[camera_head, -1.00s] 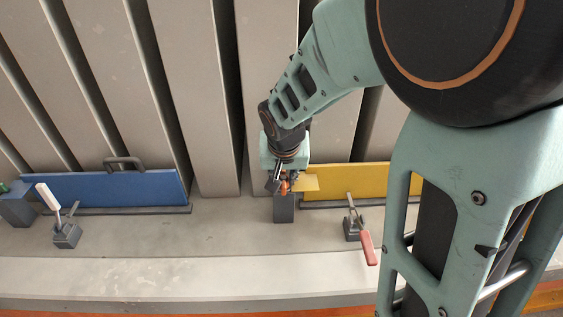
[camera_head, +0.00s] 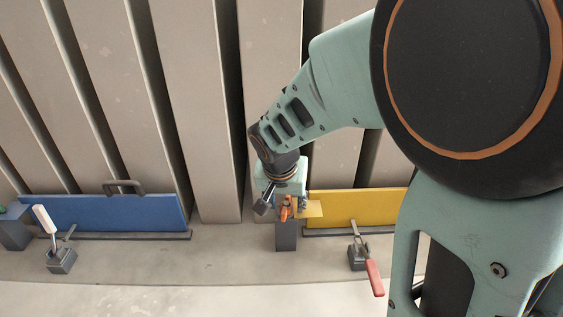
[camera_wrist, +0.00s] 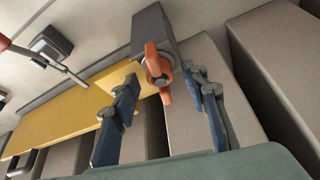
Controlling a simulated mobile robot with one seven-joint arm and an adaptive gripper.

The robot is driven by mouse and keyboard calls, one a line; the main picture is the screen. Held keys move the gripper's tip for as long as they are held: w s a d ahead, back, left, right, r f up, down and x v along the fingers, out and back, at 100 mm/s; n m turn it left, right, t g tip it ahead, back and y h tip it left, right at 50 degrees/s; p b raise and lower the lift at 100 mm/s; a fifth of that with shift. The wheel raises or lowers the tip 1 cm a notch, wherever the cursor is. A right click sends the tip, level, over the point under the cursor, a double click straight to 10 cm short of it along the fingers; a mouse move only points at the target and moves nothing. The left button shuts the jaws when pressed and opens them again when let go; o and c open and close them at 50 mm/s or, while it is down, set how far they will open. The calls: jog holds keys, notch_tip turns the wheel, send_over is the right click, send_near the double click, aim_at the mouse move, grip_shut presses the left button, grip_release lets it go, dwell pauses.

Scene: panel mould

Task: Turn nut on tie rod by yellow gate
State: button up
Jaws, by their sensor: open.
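The nut is an orange wing nut (camera_head: 287,207) on a dark grey block (camera_head: 286,236) at the left end of the yellow gate (camera_head: 350,208). In the wrist view the nut (camera_wrist: 158,70) stands against the block (camera_wrist: 152,30), with the yellow gate (camera_wrist: 58,118) to its left. My gripper (camera_head: 275,208) is at the nut. In the wrist view my gripper (camera_wrist: 162,76) is open, one blue-grey finger on each side of the nut; I cannot tell whether either touches it. The tie rod itself is hidden.
A red-handled clamp (camera_head: 366,262) stands in front of the yellow gate. A blue gate (camera_head: 105,213) with a dark handle and a white-handled clamp (camera_head: 53,245) are at left. Grey ribs (camera_head: 200,100) rise behind.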

aim_at(286, 204)
notch_tip(286, 204, up, 10)
dwell(0.5)
